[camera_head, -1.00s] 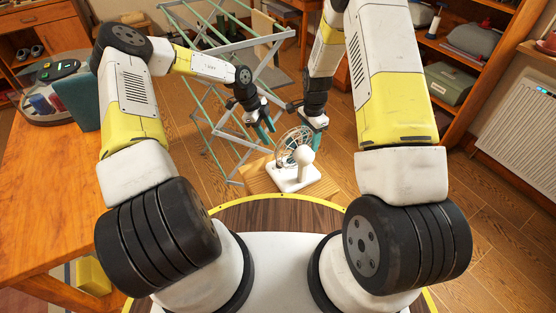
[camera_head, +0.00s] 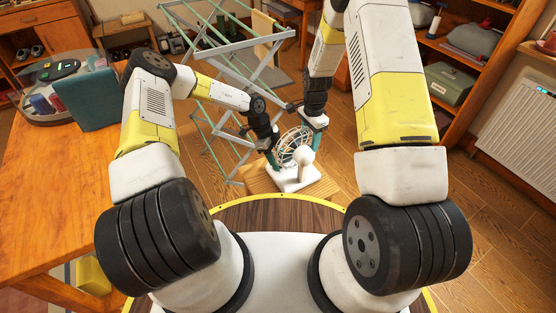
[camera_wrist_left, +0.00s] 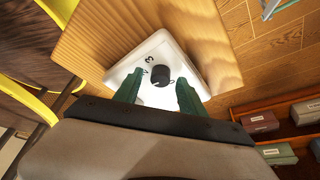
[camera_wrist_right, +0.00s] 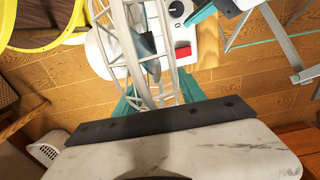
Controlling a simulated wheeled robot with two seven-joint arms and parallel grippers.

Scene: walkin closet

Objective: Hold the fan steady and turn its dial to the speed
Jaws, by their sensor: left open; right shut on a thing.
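The fan has a round wire cage (camera_head: 292,148) and a white base (camera_head: 290,184). My right gripper (camera_head: 311,148) is shut on the cage; its fingers straddle the cage rim in the right wrist view (camera_wrist_right: 155,100). My left gripper (camera_head: 273,160) is open beside the fan's base. In the left wrist view, the black dial (camera_wrist_left: 160,75) sits on the white base (camera_wrist_left: 130,66) with printed numerals beside it. The open left fingers (camera_wrist_left: 158,93) lie on either side of it, slightly nearer the camera. Contact with the dial cannot be told. The dial also shows in the right wrist view (camera_wrist_right: 177,8).
The fan stands on a small wooden surface (camera_head: 258,184). A metal drying rack (camera_head: 215,120) stands close behind and left. A wooden table (camera_head: 45,185) fills the left side. Shelves (camera_head: 462,75) and a white radiator (camera_head: 515,110) are at the right. A red part (camera_wrist_right: 183,50) shows near the dial.

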